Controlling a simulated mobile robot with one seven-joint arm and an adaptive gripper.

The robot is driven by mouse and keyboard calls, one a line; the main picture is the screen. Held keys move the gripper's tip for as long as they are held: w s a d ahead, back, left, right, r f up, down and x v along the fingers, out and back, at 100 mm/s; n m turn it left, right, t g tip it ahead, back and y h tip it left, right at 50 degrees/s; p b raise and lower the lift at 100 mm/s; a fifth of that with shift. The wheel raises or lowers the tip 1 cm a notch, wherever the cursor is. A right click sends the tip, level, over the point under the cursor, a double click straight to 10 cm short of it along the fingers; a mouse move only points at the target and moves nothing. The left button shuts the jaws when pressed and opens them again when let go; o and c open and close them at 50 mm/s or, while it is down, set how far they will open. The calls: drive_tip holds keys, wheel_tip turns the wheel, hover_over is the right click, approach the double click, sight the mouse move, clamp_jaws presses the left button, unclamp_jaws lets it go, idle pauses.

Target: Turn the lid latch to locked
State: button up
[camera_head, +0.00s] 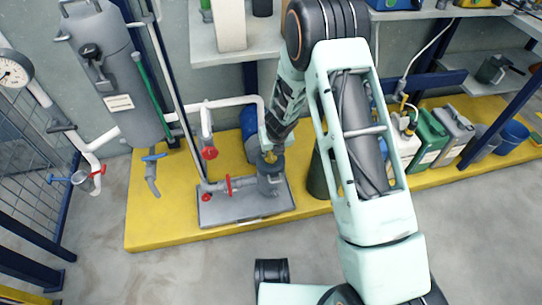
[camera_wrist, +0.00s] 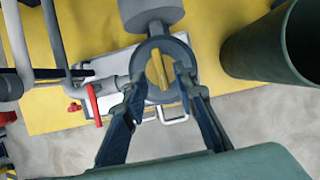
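The lid latch is a yellow bar (camera_wrist: 159,71) on top of a round grey lid (camera_wrist: 147,52) in the wrist view. It lies nearly lengthwise in that picture, slightly tilted. My gripper (camera_wrist: 160,77) is open over the lid, with one finger on each side of the bar. Gaps show between the bar and both fingers, so it looks unheld. In the head view the grey housing (camera_head: 269,184) stands on a metal plate, with my gripper (camera_head: 268,152) just above it. A little yellow shows there; the latch's angle cannot be told in that view.
Red-handled valves (camera_head: 209,153) and pipes stand left of the housing. A dark green cylinder (camera_wrist: 258,50) stands close on the right in the wrist view. The yellow platform (camera_head: 155,215) also bears a tall grey tank (camera_head: 110,70) and several jerrycans (camera_head: 430,135). The floor in front is largely clear.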

sight(271, 154)
drive_tip(key=shift+b+x, duration=0.3)
drive_tip(key=shift+x, duration=1.3)
drive_tip(key=shift+c, duration=0.2)
drive_tip(key=shift+r, duration=0.1)
clamp_jaws()
